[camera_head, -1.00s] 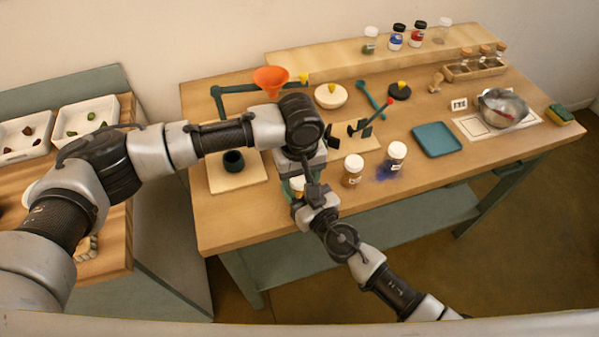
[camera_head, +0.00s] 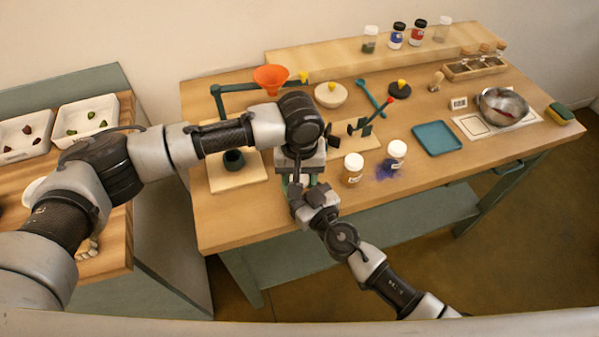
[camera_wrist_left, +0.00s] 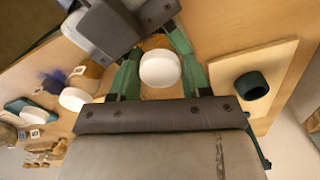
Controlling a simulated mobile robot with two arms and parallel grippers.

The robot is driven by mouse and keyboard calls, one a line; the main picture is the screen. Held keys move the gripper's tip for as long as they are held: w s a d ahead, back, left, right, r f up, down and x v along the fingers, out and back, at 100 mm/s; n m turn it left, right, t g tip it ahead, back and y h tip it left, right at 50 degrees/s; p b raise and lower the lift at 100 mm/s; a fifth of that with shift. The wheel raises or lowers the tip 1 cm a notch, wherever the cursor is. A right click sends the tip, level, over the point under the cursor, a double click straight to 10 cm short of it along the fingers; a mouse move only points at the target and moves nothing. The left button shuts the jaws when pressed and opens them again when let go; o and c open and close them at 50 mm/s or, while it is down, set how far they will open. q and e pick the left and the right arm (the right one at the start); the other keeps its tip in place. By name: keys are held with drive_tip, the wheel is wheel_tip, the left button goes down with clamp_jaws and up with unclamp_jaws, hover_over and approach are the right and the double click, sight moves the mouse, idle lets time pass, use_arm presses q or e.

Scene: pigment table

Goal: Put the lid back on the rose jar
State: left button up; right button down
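A round white lid (camera_wrist_left: 160,68) lies between the green fingers of my left gripper (camera_wrist_left: 160,56) in the left wrist view. The fingers stand about a lid's width apart; I cannot tell whether they press on it. The jar beneath is hidden, so its rose contents and how the lid sits cannot be told. In the head view my left gripper (camera_head: 298,181) points down near the table's front edge, hiding the lid. My right gripper (camera_head: 304,194) meets it from the front, its fingers mostly hidden. Part of it also shows at the top of the left wrist view.
An amber jar (camera_head: 353,170) and another white-lidded jar (camera_head: 396,156) beside blue powder stand to the right. A wooden board (camera_head: 225,180) with a dark cup (camera_head: 234,161) lies left. An orange funnel (camera_head: 270,78) is behind. A teal tray (camera_head: 437,139) lies farther right.

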use_arm(q)
drive_tip(key=o, duration=0.3)
drive_tip(key=shift+r, duration=2.25)
drive_tip(key=shift+c, duration=0.4)
drive_tip(key=shift+r+n, duration=1.6)
drive_tip(key=shift+r, duration=0.15)
